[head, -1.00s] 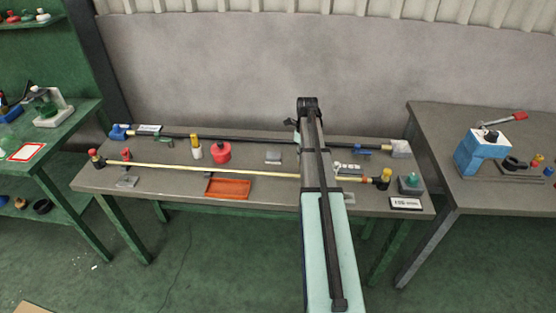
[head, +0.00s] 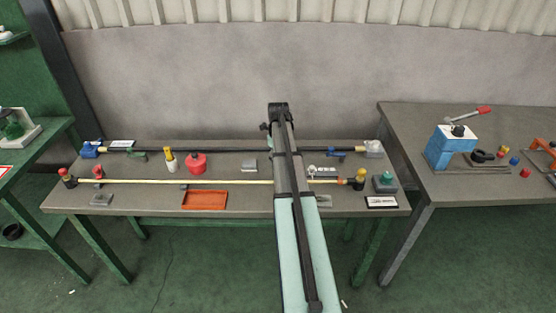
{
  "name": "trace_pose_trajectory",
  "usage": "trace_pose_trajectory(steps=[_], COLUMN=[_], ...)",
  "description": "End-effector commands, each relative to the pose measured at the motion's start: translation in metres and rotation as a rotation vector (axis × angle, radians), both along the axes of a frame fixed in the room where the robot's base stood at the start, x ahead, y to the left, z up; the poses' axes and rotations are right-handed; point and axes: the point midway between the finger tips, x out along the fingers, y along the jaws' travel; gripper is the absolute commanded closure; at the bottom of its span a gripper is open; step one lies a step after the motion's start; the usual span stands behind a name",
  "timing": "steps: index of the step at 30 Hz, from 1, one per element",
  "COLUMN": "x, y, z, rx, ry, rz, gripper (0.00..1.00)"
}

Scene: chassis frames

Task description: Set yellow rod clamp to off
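A long pale yellow rod (head: 225,181) lies across the front of the grey workbench (head: 150,203). Its left end meets a dark block with a red knob (head: 65,173), with a small red part (head: 98,171) near it. Its right end has an orange collar (head: 343,181) and a dark block with a yellow top (head: 360,179). Which of these is the clamp, and its setting, I cannot tell. My arm crosses in front of the rod right of its middle and hides a short stretch. My gripper cannot be made out; the arm hides it or it is out of sight.
A black rod (head: 220,149) runs behind, with a blue part (head: 90,149) at its left end. A red pot (head: 196,163), a yellow-and-white bottle (head: 170,158) and an orange tray (head: 205,199) stand on the bench. A blue-and-white device (head: 450,146) stands on the right table.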

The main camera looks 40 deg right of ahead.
Motion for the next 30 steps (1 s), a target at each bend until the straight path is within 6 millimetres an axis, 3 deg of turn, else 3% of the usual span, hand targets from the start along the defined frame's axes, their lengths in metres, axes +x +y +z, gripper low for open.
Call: trace_pose_trajectory(steps=[11,24,30], x=[0.000,0.001,0.000], y=[0.000,-0.001,-0.001], z=[0.009,0.087,0.112], rx=[-0.001,-0.002,-0.001], ry=[0.000,-0.001,-0.001], rz=[0.001,0.001,0.000], gripper=[0.47,0.47,0.47])
